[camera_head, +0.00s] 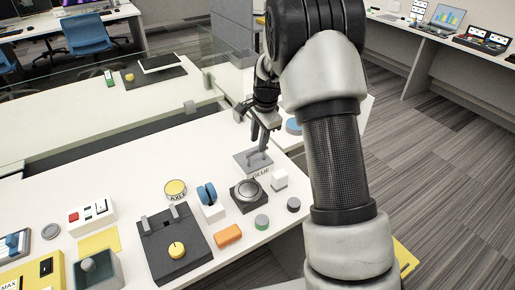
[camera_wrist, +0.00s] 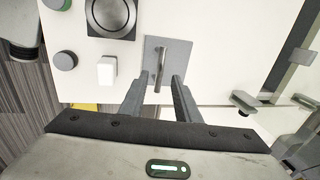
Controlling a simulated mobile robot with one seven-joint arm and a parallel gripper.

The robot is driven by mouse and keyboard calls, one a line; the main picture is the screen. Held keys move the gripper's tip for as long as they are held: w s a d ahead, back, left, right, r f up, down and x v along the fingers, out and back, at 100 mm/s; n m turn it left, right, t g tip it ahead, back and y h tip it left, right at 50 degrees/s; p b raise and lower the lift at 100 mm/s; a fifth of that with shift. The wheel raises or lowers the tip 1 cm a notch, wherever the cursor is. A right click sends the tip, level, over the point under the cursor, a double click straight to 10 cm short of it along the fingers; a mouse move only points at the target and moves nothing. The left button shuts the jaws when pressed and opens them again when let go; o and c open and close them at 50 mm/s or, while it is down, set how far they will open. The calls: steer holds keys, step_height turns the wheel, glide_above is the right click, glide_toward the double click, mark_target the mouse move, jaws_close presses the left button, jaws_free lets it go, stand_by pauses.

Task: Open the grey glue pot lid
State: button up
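The grey glue pot lid (camera_head: 243,160) is a flat square plate with an upright bar handle, beside the word GLUE on the white table. It lies flat and looks closed. In the wrist view the lid (camera_wrist: 181,49) is at the upper middle, with its handle (camera_wrist: 161,60) standing toward the camera. My gripper (camera_head: 261,143) is just above the lid, pointing down. In the wrist view my gripper (camera_wrist: 161,78) is open, with one finger on each side of the handle. A gap shows on both sides; I cannot tell the exact height. The pot's inside is hidden.
A dark block with a round silver knob (camera_head: 249,190) and a white cube (camera_head: 280,179) stand close by. Nearby are a blue rocker switch (camera_head: 207,194), an orange block (camera_head: 228,234) and a yellow AXLE disc (camera_head: 175,188). The table's edge is close on the right.

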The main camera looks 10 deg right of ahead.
mark_target(257, 152)
steer(key=shift+w+a+f, duration=0.1)
steer(key=shift+w+f, duration=0.1)
steer(key=shift+f, duration=0.7)
steer(key=shift+w+a+f, duration=0.1)
steer(key=shift+w+f, duration=0.05)
steer(key=shift+f, duration=0.75)
jaws_close()
